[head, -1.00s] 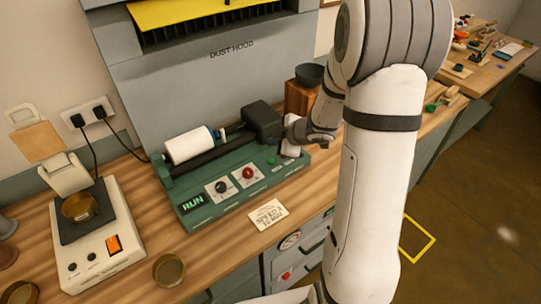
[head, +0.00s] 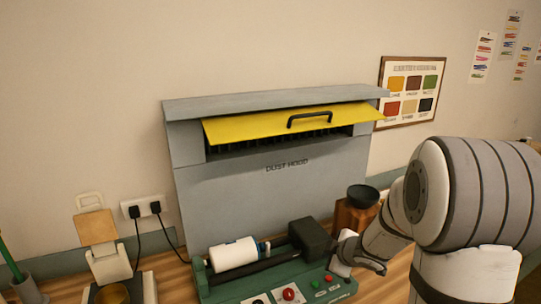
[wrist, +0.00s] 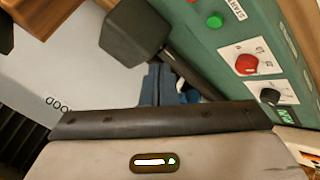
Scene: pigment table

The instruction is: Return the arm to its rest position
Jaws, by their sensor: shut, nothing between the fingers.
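My arm (head: 465,200) rises at the right of the head view and bends left. Its wrist end (head: 372,252) is over the right end of the green roller machine (head: 325,288), close to the dark motor block. The fingertips are not clear in the head view. In the wrist view my gripper (wrist: 155,78) shows as narrow grey-blue fingers, shut and empty, beyond the dark bar. The machine's green panel (wrist: 213,48) fills the upper right there, with a red knob and a black knob. I cannot tell whether the fingers touch the machine.
The grey dust hood (head: 275,195) with its yellow flap (head: 285,124) stands behind the machine. A dark bowl (head: 363,193) sits on a wooden block (head: 352,222) close to my wrist. A scale with an open lid (head: 103,262) stands at left. Open air lies above the bench.

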